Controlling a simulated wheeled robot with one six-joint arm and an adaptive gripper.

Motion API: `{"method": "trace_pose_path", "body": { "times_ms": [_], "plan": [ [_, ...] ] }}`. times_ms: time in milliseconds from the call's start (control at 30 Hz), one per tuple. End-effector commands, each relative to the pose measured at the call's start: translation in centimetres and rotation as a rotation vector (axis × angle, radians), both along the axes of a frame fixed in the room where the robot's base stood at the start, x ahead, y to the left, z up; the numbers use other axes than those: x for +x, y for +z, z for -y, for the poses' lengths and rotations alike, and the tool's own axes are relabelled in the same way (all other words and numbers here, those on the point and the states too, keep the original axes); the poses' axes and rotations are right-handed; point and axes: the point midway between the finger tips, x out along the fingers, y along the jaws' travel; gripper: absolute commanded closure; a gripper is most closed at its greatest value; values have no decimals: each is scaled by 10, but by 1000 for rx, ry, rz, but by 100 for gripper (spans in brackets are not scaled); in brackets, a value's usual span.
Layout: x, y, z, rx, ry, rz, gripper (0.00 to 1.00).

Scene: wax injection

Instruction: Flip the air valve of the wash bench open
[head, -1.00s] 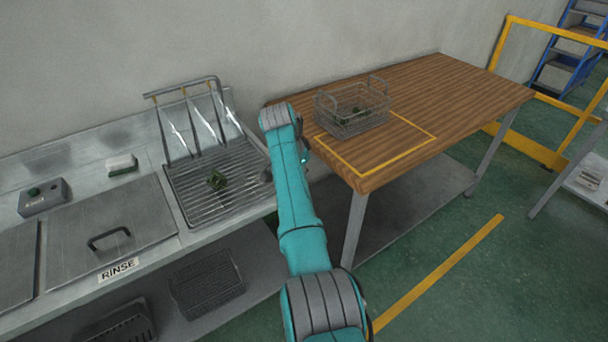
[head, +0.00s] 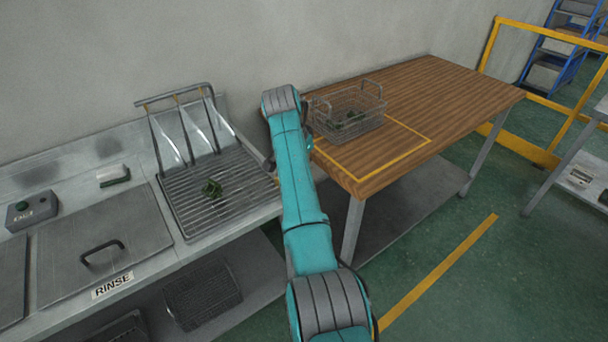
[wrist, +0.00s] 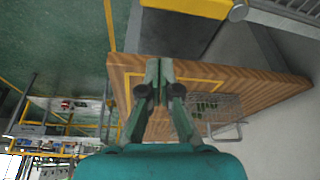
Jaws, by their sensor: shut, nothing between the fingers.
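My gripper (wrist: 158,78) is in the wrist view, with its two fingers together and nothing between them. In the head view my arm hides most of it, near the right end of the wash bench (head: 150,262). A yellow bar (wrist: 190,6) crosses the top of the wrist view, beyond the fingertips and apart from them. A grey round-ended metal part (wrist: 238,12) is beside it. I cannot tell for sure whether these belong to the air valve. No air valve shows clearly in the head view.
The wooden table (head: 460,85) stands right of the bench and bears a wire basket (head: 347,110) with green pieces. A lidded rinse tank (head: 105,235) is further left. Green floor is open in front of the table.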

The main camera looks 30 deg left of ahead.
Motion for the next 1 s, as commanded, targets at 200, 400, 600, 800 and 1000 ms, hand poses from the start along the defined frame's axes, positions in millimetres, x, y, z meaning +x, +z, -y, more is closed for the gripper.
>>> {"method": "trace_pose_path", "body": {
  "times_ms": [200,400,600,800,1000],
  "plan": [
    [-10,31,-5,1,0,2,100],
    [-13,42,-6,0,0,2,100],
    [-13,43,-6,0,0,1,100],
    [-13,43,-6,0,0,1,100],
    [-12,39,-4,0,0,2,100]
  ]
}}
